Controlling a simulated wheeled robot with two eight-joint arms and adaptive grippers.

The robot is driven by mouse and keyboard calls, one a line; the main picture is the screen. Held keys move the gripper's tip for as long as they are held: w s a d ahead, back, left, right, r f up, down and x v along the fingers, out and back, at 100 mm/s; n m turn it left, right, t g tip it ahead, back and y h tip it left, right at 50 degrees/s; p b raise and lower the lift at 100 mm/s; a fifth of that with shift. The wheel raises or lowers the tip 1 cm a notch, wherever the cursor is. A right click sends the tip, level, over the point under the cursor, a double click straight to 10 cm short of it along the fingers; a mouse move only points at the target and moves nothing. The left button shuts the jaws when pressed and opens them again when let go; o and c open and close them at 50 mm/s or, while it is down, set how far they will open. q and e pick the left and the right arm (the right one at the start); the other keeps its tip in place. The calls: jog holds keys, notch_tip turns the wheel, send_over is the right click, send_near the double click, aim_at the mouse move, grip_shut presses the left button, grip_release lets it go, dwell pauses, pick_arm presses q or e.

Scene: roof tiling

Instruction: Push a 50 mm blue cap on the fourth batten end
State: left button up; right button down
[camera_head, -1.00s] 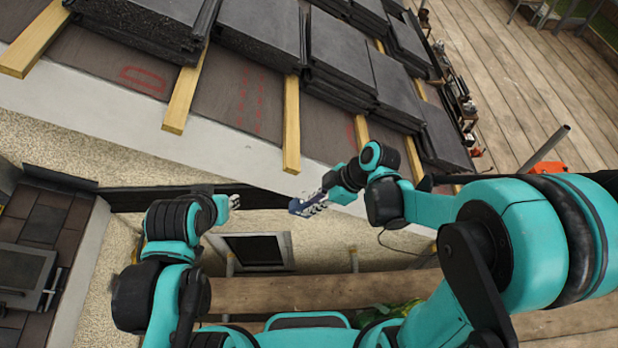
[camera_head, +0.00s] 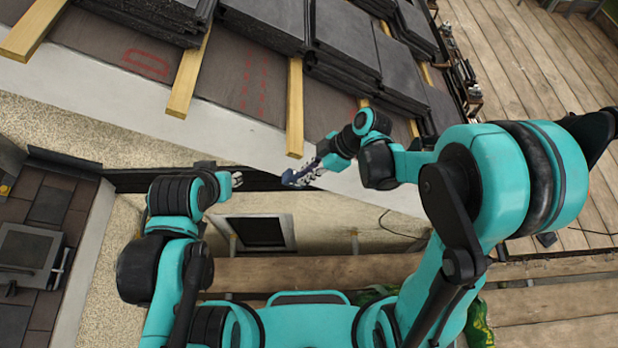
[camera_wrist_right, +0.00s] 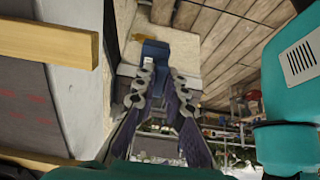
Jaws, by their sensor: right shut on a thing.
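My right gripper (camera_head: 304,174) is shut on a dark blue cap (camera_head: 288,179). The cap sits between the fingertips in the right wrist view (camera_wrist_right: 152,57). In the head view it appears just below the end of the third visible batten from the left (camera_head: 294,110), with a gap between them. A pale batten (camera_wrist_right: 50,40) shows at upper left in the wrist view, its cut end left of the cap and apart from it. My left gripper (camera_head: 237,179) is small, left of the cap; its opening is unclear. Which batten counts as fourth is not clear.
Other battens (camera_head: 188,78) run down the roof underlay, which bears red marks. Stacks of dark tiles (camera_head: 345,42) lie higher up. A pale eave strip (camera_head: 110,112) borders the roof. Wooden boards (camera_head: 310,272) lie below.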

jog(key=shift+w+a+f, duration=0.1)
jog(key=shift+w+f, duration=0.15)
jog(key=shift+w, duration=0.1)
jog(key=w, duration=0.4)
jog(key=shift+p, duration=0.3)
jog(key=shift+w, duration=0.15)
jog(key=shift+w+b, duration=0.4)
jog(key=shift+b, duration=0.1)
jog(key=shift+w, duration=0.3)
dwell(0.3)
jog(key=shift+w+b, duration=0.3)
jog(key=shift+w, duration=0.2)
dwell(0.4)
jog(key=shift+w, duration=0.35)
